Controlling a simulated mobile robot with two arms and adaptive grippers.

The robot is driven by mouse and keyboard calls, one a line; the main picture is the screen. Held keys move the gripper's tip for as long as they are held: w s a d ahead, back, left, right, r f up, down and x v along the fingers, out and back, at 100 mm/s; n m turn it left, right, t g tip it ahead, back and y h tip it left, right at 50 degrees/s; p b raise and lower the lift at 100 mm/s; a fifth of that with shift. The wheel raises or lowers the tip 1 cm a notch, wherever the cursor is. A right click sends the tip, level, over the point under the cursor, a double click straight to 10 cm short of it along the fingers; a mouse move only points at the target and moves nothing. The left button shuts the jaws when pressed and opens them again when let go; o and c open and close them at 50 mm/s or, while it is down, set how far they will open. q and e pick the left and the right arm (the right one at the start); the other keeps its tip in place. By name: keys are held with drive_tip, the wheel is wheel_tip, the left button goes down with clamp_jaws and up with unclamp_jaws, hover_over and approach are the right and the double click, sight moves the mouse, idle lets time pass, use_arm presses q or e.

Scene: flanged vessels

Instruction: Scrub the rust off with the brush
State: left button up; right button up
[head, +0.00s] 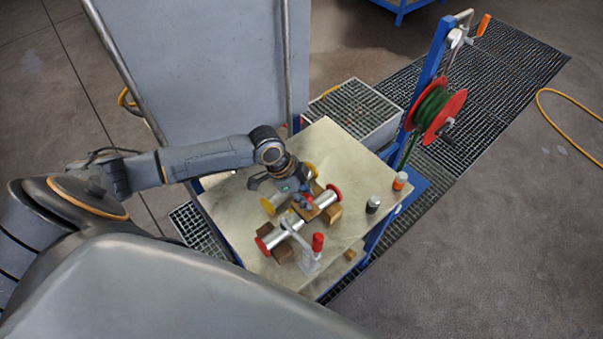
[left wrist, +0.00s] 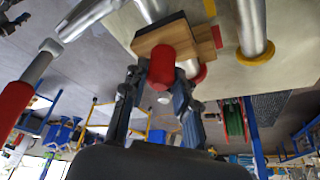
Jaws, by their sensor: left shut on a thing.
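My left gripper (head: 303,198) is over the work table, shut on the brush. In the left wrist view, its fingers (left wrist: 158,82) close around the brush's red knob (left wrist: 162,62). The brush's wooden block (left wrist: 204,40) has a dark layer along one side and lies against or just over a metal pipe. In the head view, that pipe (head: 277,238) has red ends and rests on wooden blocks. The brush (head: 315,207) is partly hidden by my gripper. I cannot make out rust; the surface under the brush is hidden. My right gripper is out of view.
A second pipe with yellow ends (head: 268,206) lies beside the first. A clamp with a red handle (head: 318,242) stands at its near side. Two small cans, one dark (head: 373,204) and one orange (head: 400,181), stand at the right. The table (head: 340,150) is clear at the back.

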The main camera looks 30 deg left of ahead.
use_arm(q)
drive_tip(key=shift+w+d+b, duration=0.2)
drive_tip(key=shift+w+d, duration=0.05)
drive_tip(key=shift+w, duration=0.4)
drive_tip(key=shift+w+d+b, duration=0.2)
drive_tip(key=shift+w, duration=0.4)
drive_tip(key=shift+s+a+p, duration=0.25)
drive_tip(key=shift+s+p, duration=0.35)
drive_tip(key=shift+p, duration=0.15)
drive_tip(key=shift+s+f, duration=0.15)
drive_tip(key=shift+s, duration=0.1)
drive_tip(key=shift+s+a+r, duration=0.1)
drive_tip(key=shift+s+a, duration=0.15)
drive_tip(key=shift+s, duration=0.4)
drive_tip(key=shift+s+a+r, duration=0.1)
drive_tip(key=shift+s+a, duration=0.2)
drive_tip(key=shift+s, duration=0.35)
drive_tip(key=shift+s+a, duration=0.25)
drive_tip(key=shift+s, duration=0.4)
drive_tip(key=shift+w+d+f+b, duration=0.1)
drive_tip(key=shift+w+d+b, duration=0.15)
drive_tip(key=shift+w, duration=0.2)
drive_tip(key=shift+w+d+b, duration=0.15)
drive_tip(key=shift+w+b, duration=0.05)
drive_tip(key=shift+w, duration=0.25)
drive_tip(key=shift+w, duration=0.1)
drive_tip(key=shift+w+d, duration=0.2)
drive_tip(key=shift+w, duration=0.3)
drive_tip(key=shift+w+d, duration=0.15)
drive_tip(key=shift+w, duration=0.35)
